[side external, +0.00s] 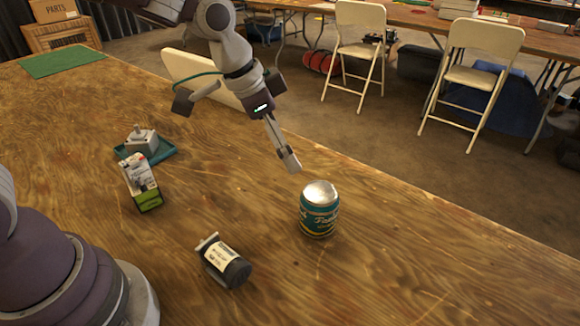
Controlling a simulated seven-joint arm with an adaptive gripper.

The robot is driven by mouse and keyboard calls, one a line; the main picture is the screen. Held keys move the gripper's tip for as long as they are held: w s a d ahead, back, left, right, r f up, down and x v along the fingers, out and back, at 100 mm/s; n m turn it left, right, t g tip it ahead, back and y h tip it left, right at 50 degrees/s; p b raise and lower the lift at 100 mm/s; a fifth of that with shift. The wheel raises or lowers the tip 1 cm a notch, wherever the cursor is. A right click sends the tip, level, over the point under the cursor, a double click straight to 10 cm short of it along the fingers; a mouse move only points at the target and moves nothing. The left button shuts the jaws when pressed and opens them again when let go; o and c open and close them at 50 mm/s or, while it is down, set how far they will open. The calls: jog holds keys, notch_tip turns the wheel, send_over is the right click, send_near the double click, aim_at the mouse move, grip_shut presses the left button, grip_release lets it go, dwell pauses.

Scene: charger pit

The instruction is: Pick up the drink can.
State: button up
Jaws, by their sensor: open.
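The drink can (319,211) is teal with a cream band, yellowish trim and a silver top. It stands upright on the wooden table, right of the middle of the side external view. My gripper (289,160) points down above the table, up and to the left of the can. It looks apart from the can, with nothing seen between its fingers. The fingers overlap from this side, so the gap between them is hidden.
A dark cylinder with a white label (224,261) lies on the table left of the can. A green-and-white box (141,183) and a grey device on a teal tray (142,143) are farther left. A green mat (62,61) lies at the far left. The table (430,262) right of the can is clear.

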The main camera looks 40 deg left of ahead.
aim_at(323, 209)
jog(key=shift+m+g, duration=0.3)
jog(key=shift+m, duration=0.4)
jog(key=d+f, duration=0.1)
jog(key=w+f, duration=0.1)
jog(key=f, duration=0.1)
jog(key=w+d+f, duration=0.1)
jog(key=shift+w+d+f, duration=0.1)
jog(key=shift+d+f, duration=0.1)
jog(key=shift+d, duration=0.15)
jog(key=shift+h, duration=0.3)
jog(key=x, duration=0.9)
jog(key=shift+s+f, duration=0.3)
jog(key=c, duration=1.3)
